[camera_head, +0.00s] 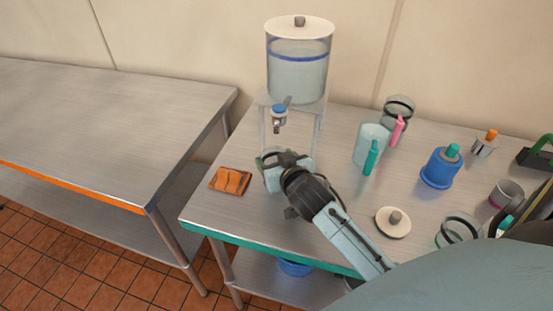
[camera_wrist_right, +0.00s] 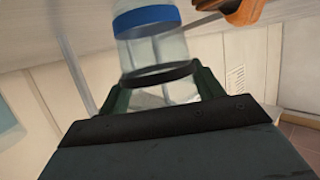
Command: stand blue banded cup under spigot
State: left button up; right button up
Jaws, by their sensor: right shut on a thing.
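My right gripper (camera_head: 284,166) is shut on a clear cup (camera_head: 272,181) in front of the water dispenser. The wrist view shows the clear cup (camera_wrist_right: 148,52) between the two fingers (camera_wrist_right: 163,88), with a blue band and a dark ring. The dispenser's clear tank (camera_head: 298,75) stands on a frame at the back of the table. Its spigot (camera_head: 279,118) has a blue top and hangs above and behind the cup. The gripper partly hides the cup, and I cannot tell if its base touches the table. My left gripper is not in view.
An orange block (camera_head: 230,181) lies left of the cup. Bare steel table (camera_head: 232,217) lies in front. Another table (camera_head: 90,125) is at left.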

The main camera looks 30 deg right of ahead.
jog(key=shift+f+b, duration=0.3)
jog(key=shift+f, duration=0.2)
jog(key=o, duration=1)
jog(key=shift+s, duration=0.1)
jog(key=v, duration=1.3)
jog(key=shift+s+r+p, duration=0.1)
jog(key=shift+p, duration=0.2)
